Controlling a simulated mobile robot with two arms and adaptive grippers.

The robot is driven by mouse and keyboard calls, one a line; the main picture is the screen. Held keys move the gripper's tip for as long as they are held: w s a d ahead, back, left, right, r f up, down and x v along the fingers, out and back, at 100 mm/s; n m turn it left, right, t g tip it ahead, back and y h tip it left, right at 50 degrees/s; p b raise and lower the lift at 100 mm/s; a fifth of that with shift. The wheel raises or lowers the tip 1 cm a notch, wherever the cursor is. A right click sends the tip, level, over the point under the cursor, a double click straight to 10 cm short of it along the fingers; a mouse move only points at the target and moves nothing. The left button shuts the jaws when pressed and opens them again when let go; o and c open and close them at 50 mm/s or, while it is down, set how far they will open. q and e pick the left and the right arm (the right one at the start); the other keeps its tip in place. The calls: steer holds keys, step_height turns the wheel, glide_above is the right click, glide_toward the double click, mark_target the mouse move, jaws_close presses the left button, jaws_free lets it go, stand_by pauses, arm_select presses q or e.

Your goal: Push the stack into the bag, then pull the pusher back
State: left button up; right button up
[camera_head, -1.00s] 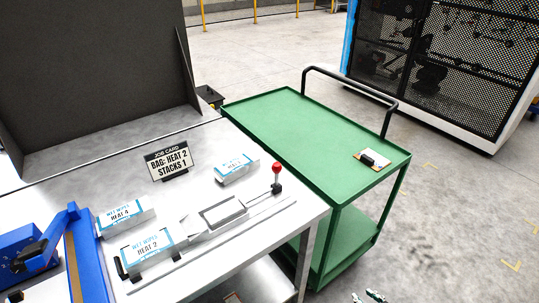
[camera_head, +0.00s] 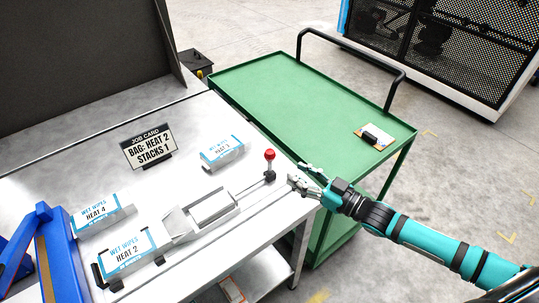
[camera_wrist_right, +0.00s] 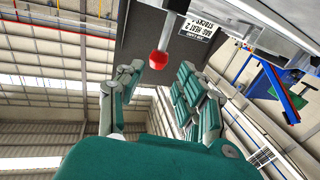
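The pusher's red knob (camera_head: 269,154) stands upright at the right end of a metal rail, with a thin rod running left to a pale metal trough (camera_head: 212,206). Left of the trough's flared mouth lies a white and blue pack marked Wet Wipes Heat 2 (camera_head: 128,252), between black clips; it looks like the bag. I cannot make out a separate stack in the trough. My right gripper (camera_head: 302,177) is open and empty, just right of the knob and apart from it. In the right wrist view the knob (camera_wrist_right: 158,60) shows beyond the spread fingers. My left gripper is not in view.
Packs marked Heat 4 (camera_head: 100,213) and another heat number (camera_head: 222,151) lie on the table. A job card (camera_head: 148,147) reads "Bag: Heat 2, Stacks 1". A blue frame (camera_head: 57,250) stands at left, a green cart (camera_head: 300,100) beyond the table's right edge.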

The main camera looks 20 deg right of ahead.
mark_target(272, 160)
steer(key=p+x, duration=0.1)
steer(key=x, duration=0.8)
steer(key=shift+w+a, duration=0.3)
steer(key=shift+w, duration=0.15)
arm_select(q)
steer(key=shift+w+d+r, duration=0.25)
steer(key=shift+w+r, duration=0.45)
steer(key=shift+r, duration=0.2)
arm_select(e)
jaws_close()
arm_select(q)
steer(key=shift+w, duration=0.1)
arm_select(e)
steer(key=shift+w+a+f, duration=0.15)
steer(key=shift+f, duration=0.05)
